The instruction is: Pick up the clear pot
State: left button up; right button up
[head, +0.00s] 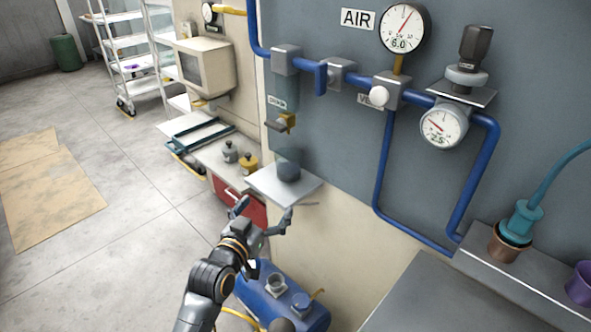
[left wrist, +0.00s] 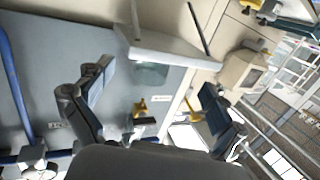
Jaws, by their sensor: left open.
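The clear pot (head: 288,168) is a small see-through vessel, looking dark grey in the head view. It stands on a pale square shelf (head: 262,185) fixed to the wall. In the left wrist view the picture is turned over, and the pot (left wrist: 150,76) shows against the shelf (left wrist: 165,44). My left gripper (head: 264,210) is open and empty, in front of the shelf and slightly below it in the head view. In the left wrist view its fingers (left wrist: 158,78) are spread, with the pot showing between them, apart from both. My right gripper is not in view.
Blue pipes (head: 385,170) with gauges run along the grey wall panel. A brass tap (head: 287,122) hangs just above the pot. A grey pot (head: 230,152) and a yellow pot (head: 248,163) stand on the bench behind. A blue tank (head: 272,300) lies below my left arm.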

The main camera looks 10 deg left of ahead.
pick_arm(q)
jog(key=t, duration=0.1)
send_near(283, 168)
jog(key=w, duration=0.2)
jog(key=w+d, duration=0.1)
jog(key=w, duration=0.4)
jog(key=shift+w+d+f, duration=0.15)
jog(key=shift+w+d, duration=0.15)
jog(key=shift+w+d+p, duration=0.1)
jog(key=shift+w+p, duration=0.3)
jog(key=shift+w, duration=0.45)
jog(key=w, duration=0.4)
jog(key=shift+w+d, duration=0.1)
jog(key=shift+d, duration=0.25)
jog(key=c, duration=1.1)
jog(key=shift+c, duration=0.5)
jog(key=shift+a, duration=0.1)
